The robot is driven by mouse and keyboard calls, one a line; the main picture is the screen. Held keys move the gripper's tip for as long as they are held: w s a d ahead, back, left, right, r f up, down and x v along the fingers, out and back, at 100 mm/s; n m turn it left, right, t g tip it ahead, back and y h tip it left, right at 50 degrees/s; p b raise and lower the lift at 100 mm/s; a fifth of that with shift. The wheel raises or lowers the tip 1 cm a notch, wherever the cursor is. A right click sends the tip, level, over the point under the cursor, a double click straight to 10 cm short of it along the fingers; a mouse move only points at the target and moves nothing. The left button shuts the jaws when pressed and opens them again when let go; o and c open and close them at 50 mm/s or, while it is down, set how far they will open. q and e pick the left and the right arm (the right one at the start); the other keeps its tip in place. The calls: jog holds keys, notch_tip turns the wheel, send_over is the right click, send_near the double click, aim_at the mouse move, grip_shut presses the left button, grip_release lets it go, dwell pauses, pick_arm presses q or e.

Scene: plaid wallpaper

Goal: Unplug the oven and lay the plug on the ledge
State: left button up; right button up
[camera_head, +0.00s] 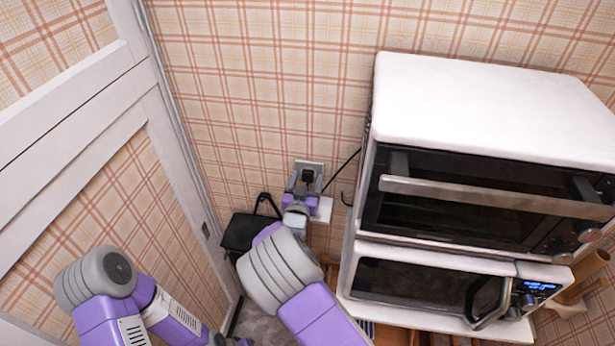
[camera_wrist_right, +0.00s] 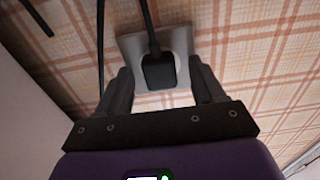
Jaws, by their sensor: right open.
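The white oven (camera_head: 465,105) stands at the right, on top of a microwave. Its black plug (camera_wrist_right: 158,72) sits in the grey wall outlet (camera_wrist_right: 183,42), with a cord running up from it in the right wrist view. The outlet also shows in the head view (camera_head: 316,166). My right gripper (camera_head: 306,180) is at the outlet. In the right wrist view its open fingers (camera_wrist_right: 161,70) stand on either side of the plug, with gaps showing. A small white ledge (camera_head: 324,209) shows just below the outlet, partly hidden by my gripper. My left gripper's fingers do not show.
The microwave (camera_head: 420,288) sits below the oven on a white shelf. A black bag-like object (camera_head: 238,232) is left of my right wrist. A white panelled door or frame (camera_head: 95,105) fills the left. A dark cord runs between outlet and oven.

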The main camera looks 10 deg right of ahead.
jog(key=shift+b, duration=0.4)
dwell(0.6)
grip_shut()
dwell(0.4)
jog(key=shift+s+a, duration=0.1)
jog(key=shift+v, duration=2.9)
